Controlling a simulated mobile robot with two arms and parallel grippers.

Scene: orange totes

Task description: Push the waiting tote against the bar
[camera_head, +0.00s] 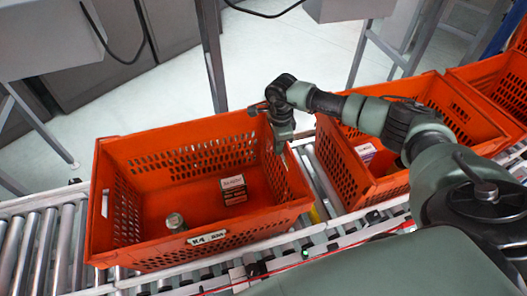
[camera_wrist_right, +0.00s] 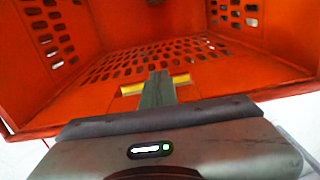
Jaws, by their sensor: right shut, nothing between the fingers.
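An orange tote (camera_head: 130,245) with perforated walls stands on the roller conveyor in the head view. It holds a small box (camera_head: 233,190) and a can (camera_head: 175,222). A second orange tote (camera_head: 385,188) stands to its right, with a gap between them. My right gripper (camera_head: 281,145) points down at the first tote's right end wall, empty and shut. Whether it touches the wall I cannot tell. In the right wrist view, the shut fingers (camera_wrist_right: 158,85) show before perforated orange walls (camera_wrist_right: 200,25). My left gripper is not in view.
Yellow pieces (camera_wrist_right: 182,78) show beside the fingers; a yellow part (camera_head: 316,214) also shows between the totes. Bare rollers (camera_head: 40,245) lie left of the first tote. A third tote (camera_head: 490,75) stands at the far right. My right arm crosses above the second tote.

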